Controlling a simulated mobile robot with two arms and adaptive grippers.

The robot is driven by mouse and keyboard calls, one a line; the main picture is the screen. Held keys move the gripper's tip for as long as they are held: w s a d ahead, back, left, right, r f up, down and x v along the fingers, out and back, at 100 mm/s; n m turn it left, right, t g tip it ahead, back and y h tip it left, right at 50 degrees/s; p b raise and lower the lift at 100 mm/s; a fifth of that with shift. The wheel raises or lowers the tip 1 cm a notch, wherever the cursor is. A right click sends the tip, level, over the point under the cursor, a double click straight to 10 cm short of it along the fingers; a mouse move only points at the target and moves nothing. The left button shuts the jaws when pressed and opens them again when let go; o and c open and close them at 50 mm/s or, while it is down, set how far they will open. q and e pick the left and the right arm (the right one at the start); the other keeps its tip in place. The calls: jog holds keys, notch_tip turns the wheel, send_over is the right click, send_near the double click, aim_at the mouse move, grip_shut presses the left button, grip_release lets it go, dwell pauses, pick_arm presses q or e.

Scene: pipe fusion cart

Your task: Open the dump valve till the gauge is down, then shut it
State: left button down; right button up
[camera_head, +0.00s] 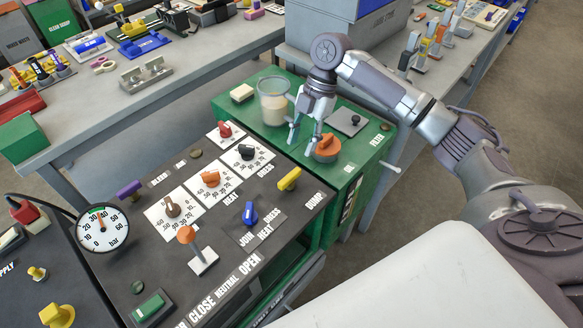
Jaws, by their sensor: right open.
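The round white gauge (102,228), marked bar, stands at the left of the dark control panel. Its needle points up, roughly between 30 and 40. A yellow handle (289,179) sits at the panel's right corner, close to the label DUMP; I take it as the dump valve. My right gripper (304,140) is open and points down over the green cabinet, beyond the yellow handle and apart from it. Its fingers are close to an orange round cap (326,149); I cannot tell whether they touch it. My left gripper is not in view.
The panel also bears a blue knob (250,214), an orange-topped lever (187,236), a purple handle (130,190) and dials (210,179). A clear jar (273,103) and a grey plate (346,122) stand on the green cabinet near my gripper. Grey benches (90,115) lie behind.

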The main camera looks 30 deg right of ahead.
aim_at(290, 175)
jog(key=x, duration=0.6)
jog(key=shift+w+a+f+p, duration=0.1)
jog(key=shift+w+a+p, duration=0.05)
jog(key=shift+p, duration=0.15)
jog(key=x, duration=0.3)
jog(key=shift+a+f, duration=0.1)
jog(key=shift+f, duration=0.15)
jog(key=shift+c, duration=0.6)
jog(key=c, duration=0.3)
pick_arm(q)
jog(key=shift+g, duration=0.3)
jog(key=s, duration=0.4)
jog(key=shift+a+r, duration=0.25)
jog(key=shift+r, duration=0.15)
pick_arm(e)
grip_shut()
